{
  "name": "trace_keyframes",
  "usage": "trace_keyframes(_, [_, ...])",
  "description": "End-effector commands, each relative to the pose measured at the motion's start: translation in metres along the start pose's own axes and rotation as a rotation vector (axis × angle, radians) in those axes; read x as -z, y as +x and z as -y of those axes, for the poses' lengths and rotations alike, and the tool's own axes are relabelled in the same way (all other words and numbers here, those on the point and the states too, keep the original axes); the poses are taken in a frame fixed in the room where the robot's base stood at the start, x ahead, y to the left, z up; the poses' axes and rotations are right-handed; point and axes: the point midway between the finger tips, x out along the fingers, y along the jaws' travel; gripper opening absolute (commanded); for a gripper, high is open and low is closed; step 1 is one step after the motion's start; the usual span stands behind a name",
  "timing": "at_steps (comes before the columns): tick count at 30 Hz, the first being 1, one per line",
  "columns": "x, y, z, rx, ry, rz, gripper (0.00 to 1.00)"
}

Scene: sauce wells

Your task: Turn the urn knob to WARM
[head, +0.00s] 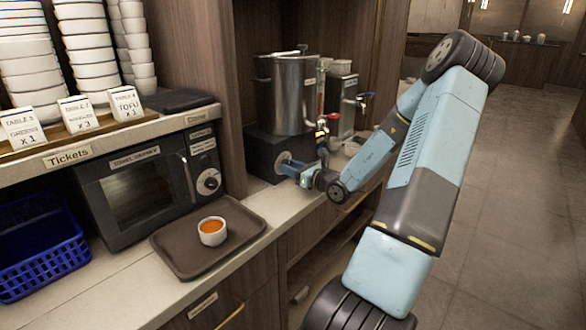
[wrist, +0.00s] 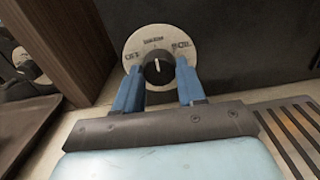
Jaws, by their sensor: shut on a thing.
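The urn (head: 287,95) is a tall steel pot on a black base (head: 262,150) at the back of the counter. On the base front is a round pale dial plate (wrist: 136,45) with a black knob (wrist: 158,70) at its middle. The plate reads OFF at left, WARM at top and BOIL at right. The knob's white pointer line stands about upright, towards WARM. My gripper (wrist: 156,84) has its blue fingers on either side of the knob, shut on it. In the head view my gripper (head: 288,168) reaches the base front and hides part of the dial.
Left of the urn are a wooden partition (head: 221,60), a microwave-like oven (head: 135,190) and a brown tray (head: 180,252) with a small orange-filled cup (head: 212,231). A slotted drip grate (wrist: 295,130) lies right of my gripper. Dispensers with taps (head: 342,105) stand beyond the urn.

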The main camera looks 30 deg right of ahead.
Motion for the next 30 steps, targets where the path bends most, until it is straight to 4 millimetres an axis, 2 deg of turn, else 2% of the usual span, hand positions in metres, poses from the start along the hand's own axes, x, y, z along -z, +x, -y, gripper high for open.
trace_keyframes(7, [-0.0003,-0.0002,0.0012,0.003,0.109,-0.001,0.09])
trace_keyframes(17, [-0.0004,-0.0004,0.0017,0.004,0.124,0.0,0.09])
trace_keyframes(18, [-0.0004,-0.0004,0.0018,0.004,0.124,0.0,0.42])
trace_keyframes(25, [-0.0002,-0.0004,0.0012,0.003,0.124,0.0,0.64])
trace_keyframes(30, [-0.0002,-0.0004,0.0009,0.002,0.124,0.0,0.64])
